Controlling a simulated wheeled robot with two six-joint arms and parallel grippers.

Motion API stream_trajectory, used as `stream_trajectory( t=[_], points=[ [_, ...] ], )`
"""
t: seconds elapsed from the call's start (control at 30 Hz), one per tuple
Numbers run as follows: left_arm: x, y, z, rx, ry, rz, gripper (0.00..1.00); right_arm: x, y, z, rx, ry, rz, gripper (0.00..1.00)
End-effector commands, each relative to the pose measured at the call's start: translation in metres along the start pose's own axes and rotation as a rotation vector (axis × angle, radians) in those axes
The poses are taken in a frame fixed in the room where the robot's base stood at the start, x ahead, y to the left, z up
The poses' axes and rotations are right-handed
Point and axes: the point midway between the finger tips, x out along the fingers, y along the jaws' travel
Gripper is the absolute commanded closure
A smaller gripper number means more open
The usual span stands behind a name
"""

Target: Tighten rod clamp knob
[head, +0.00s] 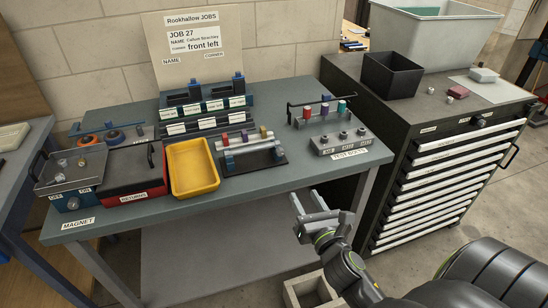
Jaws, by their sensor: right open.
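My right gripper (308,199) is open and empty. It is in front of the bench's front edge, apart from everything on the bench. My left gripper is out of view. A small rod-and-block assembly (250,153) with coloured parts lies on a dark base near the bench's middle. In front of that is a grey block (343,142) with several round studs. I cannot tell which part is the rod clamp knob, or how tight any knob is.
The bench (290,180) carries a yellow tray (192,168), a red returns box (133,174), a magnet unit (72,180), labelled racks (205,115) and a job board (197,45). A drawer cabinet (440,170) with a black bin (391,75) stands right. The bench's front strip is clear.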

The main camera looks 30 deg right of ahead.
Motion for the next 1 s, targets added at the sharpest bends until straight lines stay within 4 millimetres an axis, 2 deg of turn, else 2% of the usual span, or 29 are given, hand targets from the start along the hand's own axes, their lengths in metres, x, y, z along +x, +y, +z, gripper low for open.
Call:
stream_trajectory(
  t=[0.17, 0.8, 1.0],
  points=[
    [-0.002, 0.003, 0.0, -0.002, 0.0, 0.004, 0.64, 0.022, 0.001, 0.001, 0.001, -0.001, 0.002, 0.57],
    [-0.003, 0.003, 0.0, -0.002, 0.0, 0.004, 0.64, 0.143, 0.0, -0.001, 0.004, 0.001, 0.0, 0.57],
    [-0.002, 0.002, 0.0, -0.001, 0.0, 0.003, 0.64, 0.165, 0.0, -0.002, 0.004, 0.002, 0.0, 0.57]
  ],
)
